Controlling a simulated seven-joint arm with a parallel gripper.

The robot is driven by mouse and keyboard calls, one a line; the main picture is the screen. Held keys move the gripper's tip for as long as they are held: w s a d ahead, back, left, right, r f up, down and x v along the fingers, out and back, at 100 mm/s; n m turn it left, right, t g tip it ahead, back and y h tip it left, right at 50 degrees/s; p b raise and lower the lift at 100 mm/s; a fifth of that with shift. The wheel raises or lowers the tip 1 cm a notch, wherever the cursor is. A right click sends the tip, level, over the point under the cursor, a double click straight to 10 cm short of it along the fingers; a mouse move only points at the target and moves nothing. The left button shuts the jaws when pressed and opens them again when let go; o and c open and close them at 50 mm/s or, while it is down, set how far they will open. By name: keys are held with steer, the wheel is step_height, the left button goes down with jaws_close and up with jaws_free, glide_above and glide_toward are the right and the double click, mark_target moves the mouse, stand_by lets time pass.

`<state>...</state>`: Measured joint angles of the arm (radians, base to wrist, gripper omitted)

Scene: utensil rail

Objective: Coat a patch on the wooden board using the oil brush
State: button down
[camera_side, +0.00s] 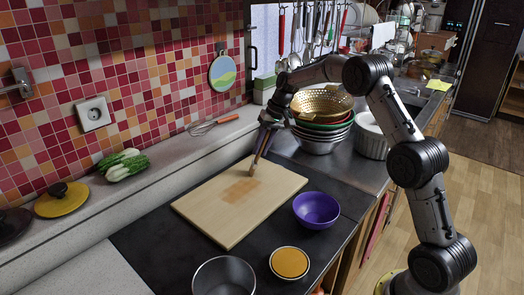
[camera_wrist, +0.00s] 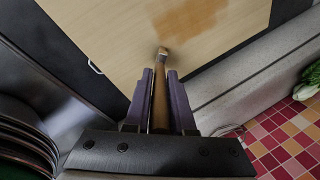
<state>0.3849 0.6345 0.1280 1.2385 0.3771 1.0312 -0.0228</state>
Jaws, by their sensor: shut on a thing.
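The wooden board (camera_side: 232,219) lies flat on the dark counter, and it fills the top of the wrist view (camera_wrist: 110,40). A darker, oil-coloured patch (camera_side: 241,190) marks the board near its middle; it also shows in the wrist view (camera_wrist: 190,18). My gripper (camera_side: 265,140) is above the board's back right part. In the wrist view my gripper (camera_wrist: 160,98) is shut on the handle of the oil brush (camera_wrist: 161,110).
A purple bowl (camera_side: 316,210) stands right of the board. An orange-topped round container (camera_side: 289,263) and a metal pot (camera_side: 224,277) stand in front. Stacked bowls with a gold colander (camera_side: 322,103) are behind. A whisk (camera_side: 212,124) and green vegetables (camera_side: 124,164) lie on the ledge.

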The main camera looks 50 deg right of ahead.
steer(key=shift+a, duration=7.35)
steer(key=shift+w+d, duration=0.25)
steer(key=shift+d, duration=2.2)
steer(key=shift+w+d, duration=0.2)
steer(key=shift+d, duration=2.25)
steer(key=shift+w+d, duration=0.25)
steer(key=shift+d, duration=2.2)
steer(key=shift+r, duration=4.05)
steer(key=s+a+r+g+y, duration=0.1)
steer(key=s+a+r, duration=0.15)
steer(key=a, duration=0.45)
steer(key=s+a+r+g, duration=0.1)
steer(key=s+a+g, duration=0.15)
steer(key=a, duration=0.55)
steer(key=shift+t, duration=0.35)
steer(key=shift+s+d+f, duration=0.1)
steer(key=shift+s+f, duration=0.1)
steer(key=shift+f, duration=0.85)
steer(key=shift+s+d+f, duration=0.1)
steer(key=shift+s+f, duration=0.1)
steer(key=shift+f, duration=0.85)
steer(key=shift+r, duration=0.15)
